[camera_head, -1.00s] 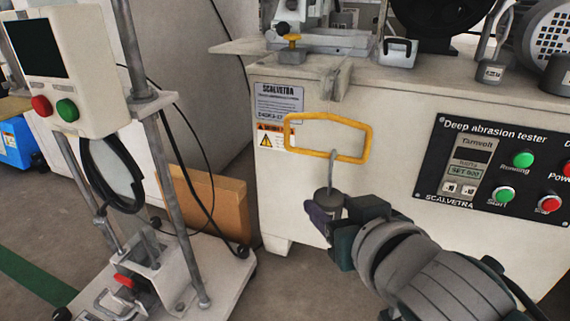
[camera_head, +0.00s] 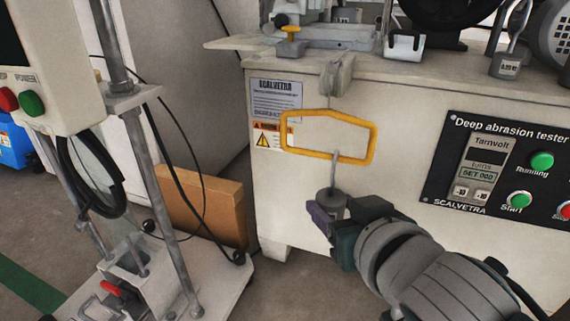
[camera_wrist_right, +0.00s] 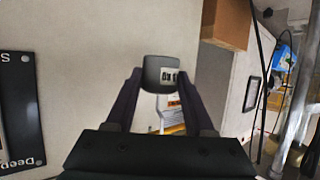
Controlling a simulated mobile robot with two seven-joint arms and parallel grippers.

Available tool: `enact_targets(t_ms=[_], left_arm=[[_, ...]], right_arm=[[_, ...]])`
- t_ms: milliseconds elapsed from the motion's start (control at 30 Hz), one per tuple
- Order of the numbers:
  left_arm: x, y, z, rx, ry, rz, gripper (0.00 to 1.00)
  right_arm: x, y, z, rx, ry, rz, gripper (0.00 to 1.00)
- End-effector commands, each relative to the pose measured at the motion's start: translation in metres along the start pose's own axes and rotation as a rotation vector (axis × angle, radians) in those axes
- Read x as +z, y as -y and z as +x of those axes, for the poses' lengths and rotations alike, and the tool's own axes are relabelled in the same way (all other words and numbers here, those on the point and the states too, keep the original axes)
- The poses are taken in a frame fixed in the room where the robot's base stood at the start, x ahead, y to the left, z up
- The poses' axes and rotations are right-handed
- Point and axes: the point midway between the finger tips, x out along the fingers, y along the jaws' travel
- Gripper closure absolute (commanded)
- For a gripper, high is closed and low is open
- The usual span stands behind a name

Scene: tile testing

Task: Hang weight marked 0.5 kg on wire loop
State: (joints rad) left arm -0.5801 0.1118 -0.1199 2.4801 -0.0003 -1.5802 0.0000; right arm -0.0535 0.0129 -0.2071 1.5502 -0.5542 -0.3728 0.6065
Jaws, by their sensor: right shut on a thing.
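The yellow wire loop (camera_head: 371,150) hangs in front of the cream machine, below a bracket at its top edge. My right gripper (camera_head: 333,211) is shut on a grey cylindrical weight (camera_head: 330,199), held upright just below the loop. The weight's thin hook rod reaches up to the loop's lower bar and overlaps it; I cannot tell whether it is hooked over it. In the right wrist view the weight (camera_wrist_right: 160,75) sits between both fingertips, with a small label too blurred to read. My left gripper is not in view.
A hooked weight (camera_head: 508,64) and a pale block with a handle (camera_head: 404,46) stand on the machine top. The control panel (camera_head: 500,170) is right of the loop. A wheeled stand (camera_head: 170,215) and a cardboard box (camera_head: 205,205) are at left.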

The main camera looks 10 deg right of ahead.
Motion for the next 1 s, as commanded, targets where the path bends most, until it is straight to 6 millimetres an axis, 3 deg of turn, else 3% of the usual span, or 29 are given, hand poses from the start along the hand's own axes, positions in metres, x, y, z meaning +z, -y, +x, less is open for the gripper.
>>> enact_targets(t_ms=[867,900,1000], left_arm=[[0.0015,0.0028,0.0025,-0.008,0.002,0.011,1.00],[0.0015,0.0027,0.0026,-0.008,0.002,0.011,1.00],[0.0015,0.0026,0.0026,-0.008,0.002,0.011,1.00]], right_arm=[[0.0092,-0.0006,0.0018,0.002,0.011,-0.002,1.00],[0.0096,-0.0007,0.0017,0.002,0.012,-0.002,0.43],[0.0089,-0.0005,0.0018,0.002,0.010,-0.002,0.32]])
